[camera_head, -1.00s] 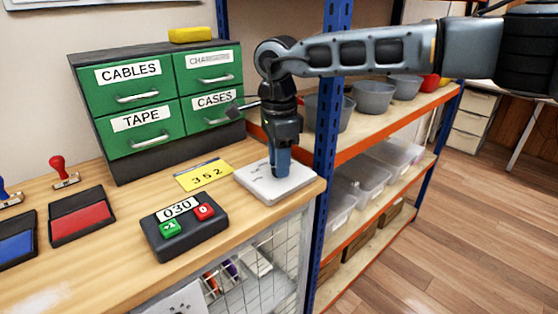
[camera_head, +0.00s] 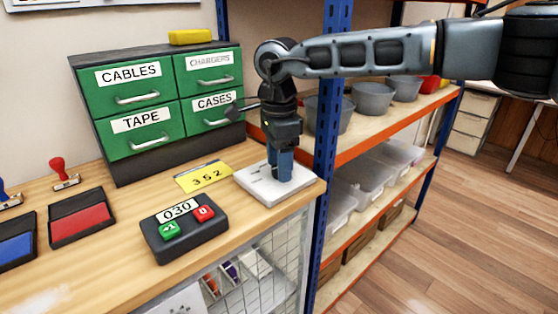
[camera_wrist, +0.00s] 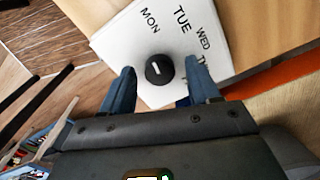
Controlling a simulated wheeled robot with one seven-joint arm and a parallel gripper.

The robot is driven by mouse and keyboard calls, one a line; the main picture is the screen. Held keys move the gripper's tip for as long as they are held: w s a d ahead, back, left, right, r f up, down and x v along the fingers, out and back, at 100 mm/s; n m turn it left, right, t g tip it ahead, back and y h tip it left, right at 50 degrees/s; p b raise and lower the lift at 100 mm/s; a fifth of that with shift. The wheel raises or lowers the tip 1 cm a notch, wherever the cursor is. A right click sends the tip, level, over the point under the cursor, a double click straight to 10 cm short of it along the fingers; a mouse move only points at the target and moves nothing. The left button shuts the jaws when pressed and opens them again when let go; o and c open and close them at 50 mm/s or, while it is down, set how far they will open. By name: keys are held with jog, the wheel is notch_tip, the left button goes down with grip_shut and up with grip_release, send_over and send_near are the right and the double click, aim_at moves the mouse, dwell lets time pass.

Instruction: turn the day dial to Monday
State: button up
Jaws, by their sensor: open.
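The day dial is a white plate (camera_head: 256,192) on the bench's right end. Its black round knob (camera_wrist: 159,69) with a short white mark shows in the wrist view. MON (camera_wrist: 150,20), TUE (camera_wrist: 182,18) and WED (camera_wrist: 203,37) are printed beyond the knob; another label is partly hidden by a finger. The mark runs roughly up the picture; I cannot tell exactly which day it points at. My gripper (camera_head: 279,177) points down over the plate. In the wrist view, my gripper (camera_wrist: 159,68) is open, one finger either side of the knob, with visible gaps.
A yellow card reading 352 (camera_head: 204,176) and a counter box showing 030 (camera_head: 185,229) lie left of the dial. Green drawers (camera_head: 160,95) stand behind. A blue shelf post (camera_head: 330,120) rises close to the right of my gripper. Ink pads and stamps are at far left.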

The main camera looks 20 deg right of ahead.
notch_tip(320, 180, up, 8)
jog(key=shift+f, duration=0.1)
dwell(0.4)
jog(key=shift+s, duration=0.1)
